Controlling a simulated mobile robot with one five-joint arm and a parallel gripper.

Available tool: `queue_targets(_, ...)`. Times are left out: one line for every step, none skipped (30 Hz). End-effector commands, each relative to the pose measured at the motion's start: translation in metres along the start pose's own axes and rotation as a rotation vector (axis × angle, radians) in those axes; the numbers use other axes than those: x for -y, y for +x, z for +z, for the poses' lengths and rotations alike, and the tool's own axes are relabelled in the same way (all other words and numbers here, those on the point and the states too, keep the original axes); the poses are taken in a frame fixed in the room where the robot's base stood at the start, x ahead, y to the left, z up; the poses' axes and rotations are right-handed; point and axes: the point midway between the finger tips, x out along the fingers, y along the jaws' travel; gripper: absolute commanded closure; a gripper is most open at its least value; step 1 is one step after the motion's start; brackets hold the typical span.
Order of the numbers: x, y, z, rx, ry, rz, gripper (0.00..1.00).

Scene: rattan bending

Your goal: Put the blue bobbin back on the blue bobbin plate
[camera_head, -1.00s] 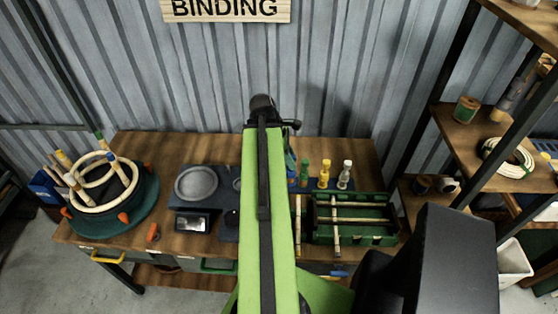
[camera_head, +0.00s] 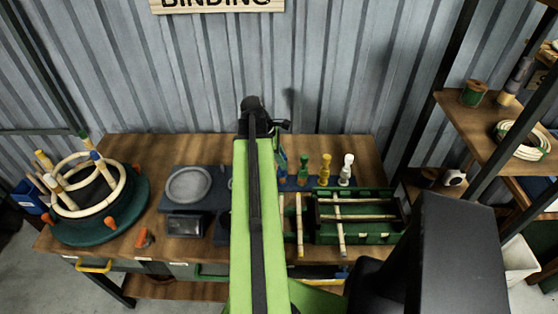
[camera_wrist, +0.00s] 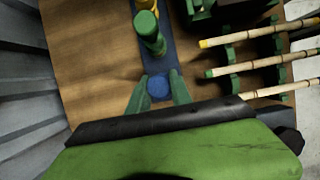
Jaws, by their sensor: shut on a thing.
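In the wrist view, the blue bobbin (camera_wrist: 159,86) is between the two green fingers of my gripper (camera_wrist: 160,92), which is shut on it. It is seen end-on at the near end of a dark blue strip (camera_wrist: 180,48). I cannot tell whether it touches the strip or is just above it. In the head view, a bit of blue (camera_head: 283,182) shows beside my arm, left of the green bobbin (camera_head: 304,170). The blue bobbin plate is not clearly seen; the bobbin and fingers may cover it.
The green bobbin also stands near my fingers in the wrist view (camera_wrist: 149,32). Yellow (camera_head: 325,170) and white (camera_head: 346,170) bobbins stand farther right. A green rack (camera_head: 381,234) with canes is in front of them. A ring frame (camera_head: 112,224) stands at left.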

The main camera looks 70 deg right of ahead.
Motion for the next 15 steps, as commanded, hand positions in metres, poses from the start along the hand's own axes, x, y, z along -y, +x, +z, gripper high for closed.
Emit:
queue_targets(0.0001, -0.0023, 0.0001, 0.000, -0.001, 0.001, 1.00)
queue_targets(0.0001, -0.0025, -0.0001, 0.000, -0.002, 0.001, 1.00)
queue_targets(0.0001, -0.0025, -0.0003, 0.000, -0.002, 0.001, 1.00)
queue_targets(0.0001, -0.0019, -0.0007, 0.000, -0.002, 0.001, 1.00)
queue_targets(0.0001, -0.0008, -0.0012, 0.000, -0.002, 0.001, 1.00)
queue_targets(0.0001, 0.0009, -0.0020, 0.000, -0.003, 0.001, 1.00)
queue_targets(0.0001, 0.0018, -0.0025, 0.000, -0.003, 0.001, 1.00)
queue_targets(0.0001, 0.0016, -0.0024, 0.000, -0.003, 0.001, 0.73)
queue_targets(0.0001, 0.0005, -0.0020, 0.000, -0.003, 0.001, 0.68)
queue_targets(0.0001, 0.0004, -0.0019, 0.000, -0.003, 0.001, 0.64)
queue_targets(0.0001, 0.0004, -0.0019, 0.000, -0.003, 0.001, 0.60)
queue_targets(0.0001, 0.0004, -0.0019, 0.000, -0.003, 0.001, 0.55)
queue_targets(0.0001, 0.0004, -0.0019, 0.000, -0.003, 0.001, 0.53)
queue_targets(0.0001, 0.0004, -0.0019, 0.000, -0.003, 0.001, 0.53)
queue_targets(0.0001, 0.0004, -0.0019, 0.000, -0.003, 0.001, 0.53)
